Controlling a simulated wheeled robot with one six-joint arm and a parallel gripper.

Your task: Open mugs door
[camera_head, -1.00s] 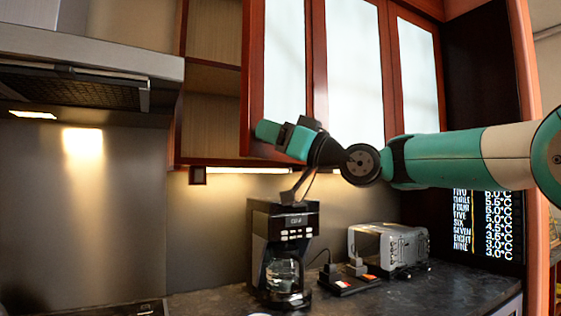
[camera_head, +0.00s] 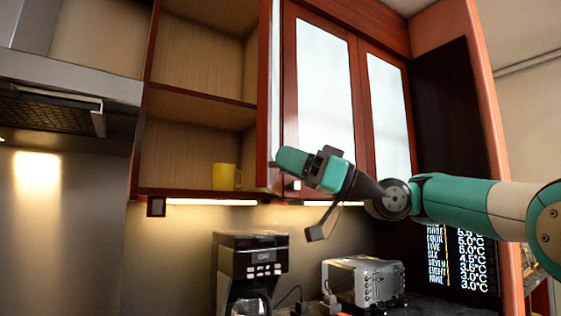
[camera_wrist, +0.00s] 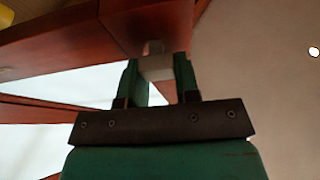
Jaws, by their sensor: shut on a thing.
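The cabinet door (camera_head: 263,95) is red-brown wood with a pale pane. It stands swung out and shows nearly edge-on, with the compartment (camera_head: 200,110) to its left uncovered. A yellow mug (camera_head: 224,177) stands on the bottom of this compartment, near its right side. My gripper (camera_head: 284,160) is at the lower part of the door. In the wrist view my gripper (camera_wrist: 156,68) has its two teal fingers on either side of a small pale knob (camera_wrist: 155,63) beside the red-brown door edge (camera_wrist: 140,25). The head view does not show the grip clearly.
Neighbouring cabinet doors (camera_head: 325,95) with pale panes are shut behind my arm. A black coffee maker (camera_head: 250,265) and a silver toaster (camera_head: 362,280) stand below. A range hood (camera_head: 60,95) is at the left. A dark temperature board (camera_head: 460,258) is at the right.

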